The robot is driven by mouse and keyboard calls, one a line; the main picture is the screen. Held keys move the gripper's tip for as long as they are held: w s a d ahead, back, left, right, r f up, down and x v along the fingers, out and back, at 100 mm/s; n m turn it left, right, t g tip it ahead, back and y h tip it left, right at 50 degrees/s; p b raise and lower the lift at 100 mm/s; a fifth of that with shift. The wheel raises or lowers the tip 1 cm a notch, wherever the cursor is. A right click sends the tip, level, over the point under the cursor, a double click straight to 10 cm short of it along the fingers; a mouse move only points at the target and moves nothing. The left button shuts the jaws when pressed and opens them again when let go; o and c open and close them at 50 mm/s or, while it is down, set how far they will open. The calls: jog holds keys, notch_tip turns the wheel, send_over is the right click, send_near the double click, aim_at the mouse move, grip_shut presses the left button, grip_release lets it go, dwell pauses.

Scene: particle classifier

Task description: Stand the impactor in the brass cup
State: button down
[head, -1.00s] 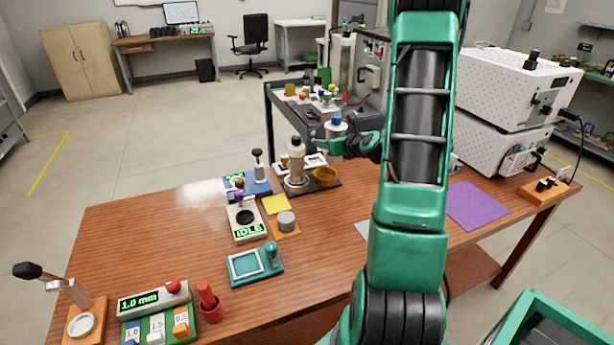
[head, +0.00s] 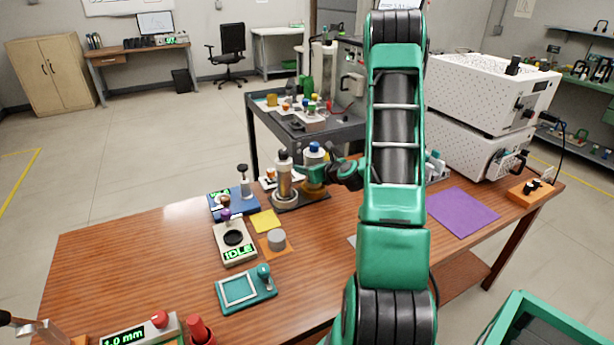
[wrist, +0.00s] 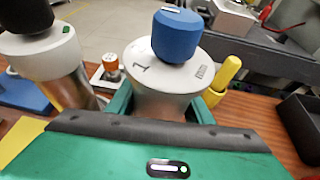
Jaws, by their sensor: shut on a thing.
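The impactor is a silver cylinder with a blue knob (head: 314,147). It is upright in my gripper (head: 321,171), which is shut around its body. In the wrist view the impactor (wrist: 160,77), marked "1", stands between my green fingers (wrist: 160,108). The brass cup (head: 312,188) is on the dark base at the table's back edge, directly below the impactor in the head view. The impactor's lower end is hidden, so I cannot tell whether it is inside the cup or just above it.
A tall silver cylinder with a black knob (head: 284,172) stands close to the left of the cup; it also shows in the wrist view (wrist: 50,60). A blue stand (head: 222,206), a scale (head: 235,252) and a teal frame (head: 245,289) are nearer. A purple mat (head: 462,217) lies right.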

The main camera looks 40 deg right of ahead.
jog(key=shift+f, duration=1.5)
jog(key=c, duration=0.9)
grip_release()
jog(key=shift+f, duration=0.1)
jog(key=v, duration=1.2)
jog(key=shift+s, duration=0.1)
